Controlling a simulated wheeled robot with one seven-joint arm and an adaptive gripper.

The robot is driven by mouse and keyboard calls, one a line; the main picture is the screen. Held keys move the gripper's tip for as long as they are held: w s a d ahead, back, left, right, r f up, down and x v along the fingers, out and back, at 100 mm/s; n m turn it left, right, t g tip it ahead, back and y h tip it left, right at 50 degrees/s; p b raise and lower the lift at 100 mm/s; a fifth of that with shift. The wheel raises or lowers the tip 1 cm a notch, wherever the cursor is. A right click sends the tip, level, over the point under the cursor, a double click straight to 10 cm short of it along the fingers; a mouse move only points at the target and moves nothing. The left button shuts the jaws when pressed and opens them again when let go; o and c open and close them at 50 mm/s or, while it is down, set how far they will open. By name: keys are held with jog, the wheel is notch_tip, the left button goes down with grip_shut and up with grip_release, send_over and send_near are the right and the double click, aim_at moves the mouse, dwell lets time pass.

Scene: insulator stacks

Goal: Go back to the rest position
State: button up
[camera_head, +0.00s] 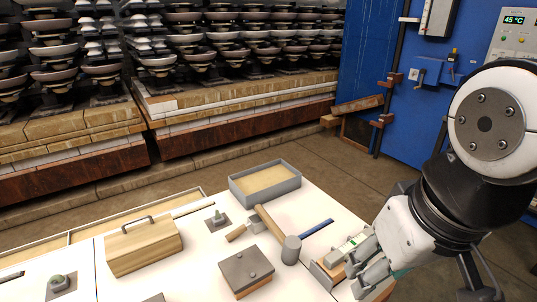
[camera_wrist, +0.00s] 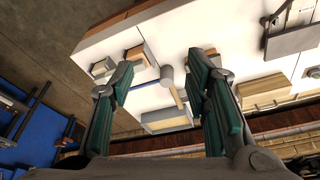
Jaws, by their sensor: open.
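My gripper (camera_head: 348,264) is over the right end of the white work table (camera_head: 205,288) in the head view, with my arm reaching in from the right. In the wrist view its two green-padded fingers (camera_wrist: 163,72) stand wide apart with nothing held between them. The table and its objects show beyond the fingers. In the head view the gripper partly hides a brown block with a grey part (camera_head: 322,276); I cannot tell whether they touch.
A mallet (camera_head: 291,250), a grey-topped block (camera_head: 246,268), a blue strip (camera_head: 317,228), a grey-rimmed tray (camera_head: 287,188) and a handled wooden box (camera_head: 146,250) are on the table. Insulator stacks (camera_head: 105,70) stand behind. A blue cabinet (camera_head: 385,60) is at right. Floor shows between.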

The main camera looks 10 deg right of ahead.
jog(key=shift+s, duration=0.15)
jog(key=shift+t, duration=0.5)
notch_tip(320, 180, up, 5)
jog(key=p, duration=0.4)
dwell(0.4)
